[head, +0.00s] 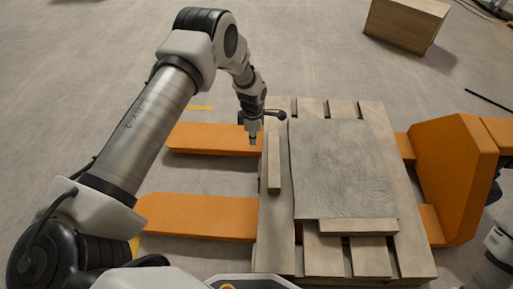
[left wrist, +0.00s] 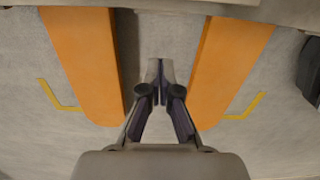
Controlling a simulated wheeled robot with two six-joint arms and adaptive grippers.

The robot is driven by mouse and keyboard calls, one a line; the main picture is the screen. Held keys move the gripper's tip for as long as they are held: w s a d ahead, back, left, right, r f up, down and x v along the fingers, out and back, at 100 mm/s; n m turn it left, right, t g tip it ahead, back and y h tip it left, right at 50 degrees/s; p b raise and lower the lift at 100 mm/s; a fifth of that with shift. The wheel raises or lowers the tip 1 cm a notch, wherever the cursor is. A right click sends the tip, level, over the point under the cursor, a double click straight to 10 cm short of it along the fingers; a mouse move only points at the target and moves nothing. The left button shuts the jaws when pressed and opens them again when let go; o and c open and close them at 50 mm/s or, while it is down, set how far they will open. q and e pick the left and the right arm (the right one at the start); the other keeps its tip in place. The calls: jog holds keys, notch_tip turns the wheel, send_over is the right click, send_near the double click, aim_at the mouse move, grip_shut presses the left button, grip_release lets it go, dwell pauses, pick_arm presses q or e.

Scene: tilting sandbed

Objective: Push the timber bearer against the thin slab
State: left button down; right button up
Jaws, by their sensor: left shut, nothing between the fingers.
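The thin slab (head: 342,170) is a grey, rough-topped square sheet lying flat on a wooden pallet (head: 276,240). A narrow timber bearer (head: 274,163) lies lengthwise along the slab's left side, with a narrow gap between them. A second wooden strip (head: 358,226) lies across the slab's front edge, seemingly touching it. My left gripper (head: 253,141) is shut and empty, pointing down just left of the bearer at the pallet's left edge; whether it touches is unclear. Its closed fingers show in the left wrist view (left wrist: 160,72). My right gripper is out of view.
The pallet sits on the orange forks (head: 200,216) of a pallet truck, whose orange body (head: 455,180) stands at the right. The forks stick out to the left over bare concrete floor. A wooden box (head: 405,24) stands at the back right.

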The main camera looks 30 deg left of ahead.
aim_at(275, 157)
pick_arm(q)
jog(key=d+f+b, duration=0.1)
jog(key=f+b, duration=0.1)
jog(key=f, duration=0.1)
jog(key=w+d+f+b, duration=0.1)
jog(key=f+b, duration=0.2)
jog(key=d+f+b, duration=0.1)
jog(key=f+b, duration=0.1)
jog(key=f, duration=0.2)
jog(key=shift+w, duration=0.2)
jog(key=shift+w+d+b, duration=0.1)
jog(key=shift+d+b, duration=0.1)
jog(key=shift+b, duration=0.1)
jog(key=shift+r, duration=0.15)
jog(key=shift+w+d+r+p, duration=0.15)
jog(key=shift+d+p, duration=0.15)
jog(key=shift+p, duration=0.05)
jog(key=d, duration=0.1)
jog(key=w+d+p, duration=0.1)
jog(key=shift+w+d, duration=0.25)
jog(key=shift+d, duration=0.1)
jog(key=shift+w+d, duration=0.15)
jog(key=shift+d, duration=0.15)
